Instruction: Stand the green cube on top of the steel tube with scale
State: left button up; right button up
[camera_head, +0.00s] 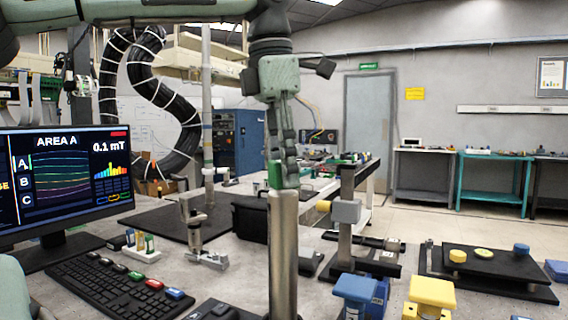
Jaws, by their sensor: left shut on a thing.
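The steel tube with scale (283,250) stands upright in the middle foreground of the head view, with its top near the fingertips of my left gripper. My left gripper (286,176) points straight down over the tube's top and is shut on the green cube (274,174). Only a narrow bright green part of the cube shows beside the fingers; the rest is hidden by them. The cube is right at the tube's upper end, and I cannot tell whether it touches the rim. My right gripper is not in view.
A monitor (68,175) and a black keyboard (115,290) are at the left. A clamp stand (194,225) stands left of the tube and a grey post fixture (346,212) right of it. Blue (357,288) and yellow (432,292) blocks and a black plate device (490,268) lie at the right.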

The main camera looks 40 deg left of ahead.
pick_arm(q)
jog(key=shift+f, duration=0.4)
jog(key=o, duration=1.2)
jog(key=shift+o, duration=0.2)
jog(key=shift+r, duration=0.1)
notch_tip(320, 180, up, 12)
jog(key=s, duration=0.1)
jog(key=shift+s+a, duration=0.15)
jog(key=shift+a, duration=0.2)
